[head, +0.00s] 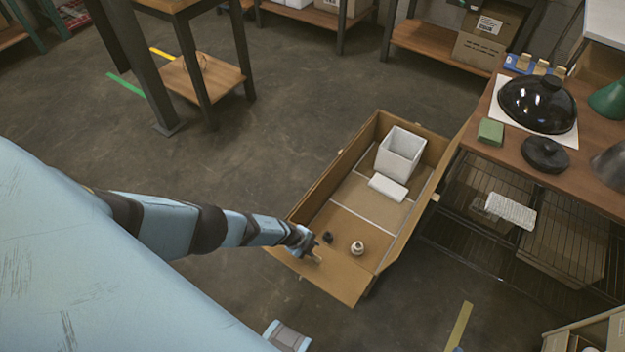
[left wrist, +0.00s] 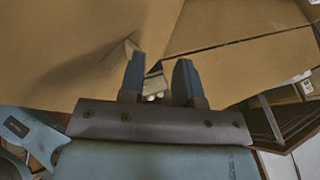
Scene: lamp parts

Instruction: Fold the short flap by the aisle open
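An open cardboard box (head: 348,168) stands on the floor in the middle of the head view. The short flap (head: 337,281) at its near end slopes outward, away from the interior. My left gripper (head: 317,257) is over the near left corner of the box, at this flap. In the left wrist view the two blue fingers (left wrist: 160,82) are apart with brown cardboard (left wrist: 80,45) just beyond them. I cannot tell whether they touch it.
Inside the box are a white open container (head: 400,152), a white block (head: 388,187), a black piece (head: 328,237) and a pale knob (head: 357,248). A wooden workbench (head: 513,158) with dark lamp parts stands close on the right. Floor left of the box is clear.

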